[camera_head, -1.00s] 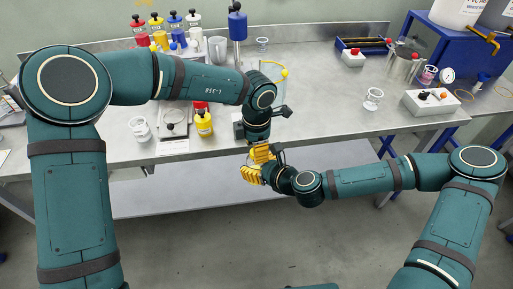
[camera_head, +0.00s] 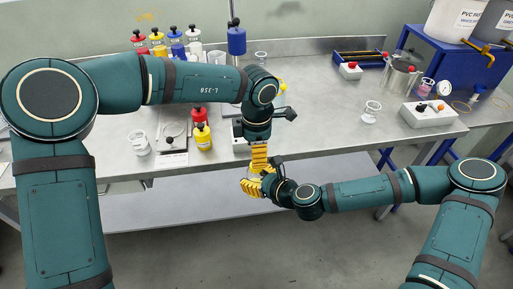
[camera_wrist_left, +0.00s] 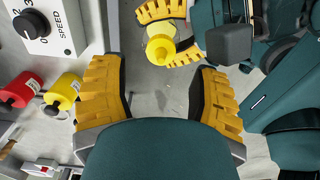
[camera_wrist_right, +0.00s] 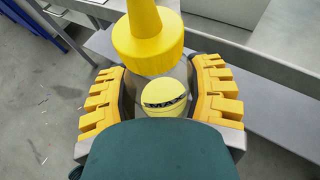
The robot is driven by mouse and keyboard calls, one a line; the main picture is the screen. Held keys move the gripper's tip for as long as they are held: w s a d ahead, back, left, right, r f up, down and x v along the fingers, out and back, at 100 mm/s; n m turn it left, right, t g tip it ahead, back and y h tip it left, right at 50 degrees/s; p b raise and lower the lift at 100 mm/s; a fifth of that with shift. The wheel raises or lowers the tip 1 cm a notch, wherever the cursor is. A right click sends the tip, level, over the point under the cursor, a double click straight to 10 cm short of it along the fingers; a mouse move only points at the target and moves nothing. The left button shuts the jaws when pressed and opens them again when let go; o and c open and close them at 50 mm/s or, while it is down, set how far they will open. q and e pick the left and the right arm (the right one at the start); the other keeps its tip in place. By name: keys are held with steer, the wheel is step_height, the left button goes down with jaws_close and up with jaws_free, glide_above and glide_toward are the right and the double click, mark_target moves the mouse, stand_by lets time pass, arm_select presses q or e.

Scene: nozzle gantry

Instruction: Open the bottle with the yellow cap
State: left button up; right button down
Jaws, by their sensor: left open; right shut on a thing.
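My right gripper (camera_wrist_right: 158,75) is shut on the bottle below the cap, in front of the bench. My left gripper (camera_wrist_left: 160,72) is open and empty. In the left wrist view the cap (camera_wrist_left: 160,48) lies beyond the gap between its fingers, apart from both. In the head view my left gripper (camera_head: 258,158) is just above my right gripper (camera_head: 257,185), and the bottle is mostly hidden.
A yellow bottle (camera_head: 202,138) and a red bottle (camera_head: 199,115) stand on the bench (camera_head: 325,118), left of my left gripper. A speed-dial box (camera_wrist_left: 42,25) is close to that gripper. The space in front of the bench is clear.

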mark_target(256, 179)
arm_select(q)
steer(key=m, duration=0.2)
steer(key=r+m, duration=0.1)
steer(key=m, duration=0.3)
steer(key=shift+d+r, duration=0.1)
steer(key=shift+r, duration=0.3)
steer(key=m, duration=0.2)
steer(key=shift+r+m, duration=0.3)
steer(key=shift+r, duration=0.05)
steer(key=shift+f, duration=3.95)
jaws_close()
